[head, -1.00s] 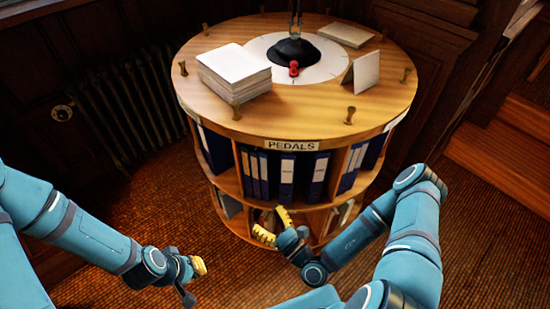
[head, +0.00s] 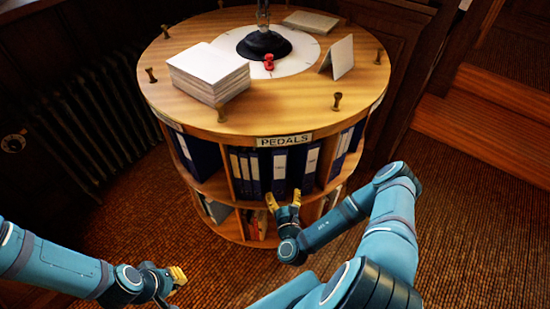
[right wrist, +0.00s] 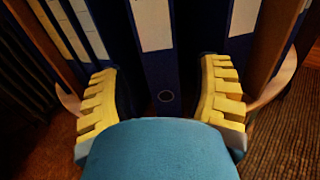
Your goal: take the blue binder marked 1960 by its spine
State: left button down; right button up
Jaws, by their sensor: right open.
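Blue binders with white spine labels stand upright in the upper shelf of a round wooden cabinet. No year on the labels is readable, so I cannot tell which is 1960. My right gripper (head: 284,198) is open at the front of this shelf. In the right wrist view its yellow fingers (right wrist: 158,85) are spread to either side of a wide blue binder's spine (right wrist: 160,68), with a round finger hole low down. That binder (head: 279,168) also shows in the head view. I see no grip on it. My left gripper (head: 177,276) hangs low at left, away from the cabinet.
Slim binders (right wrist: 72,25) stand left of the wide one, and another blue binder (right wrist: 241,25) stands right. The cabinet top (head: 290,112) holds a paper stack (head: 208,72), a folded card (head: 338,60) and brass pegs. A radiator (head: 85,125) is at left.

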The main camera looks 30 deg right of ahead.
aim_at(279, 179)
jog(key=x, duration=0.3)
jog(key=b+x, duration=0.1)
jog(key=x, duration=0.3)
jog(key=shift+w+b, duration=0.3)
jog(key=shift+w, duration=0.05)
jog(key=shift+w+d, duration=0.1)
jog(key=shift+w, duration=0.2)
jog(key=shift+r, duration=0.1)
jog(key=c, duration=0.9)
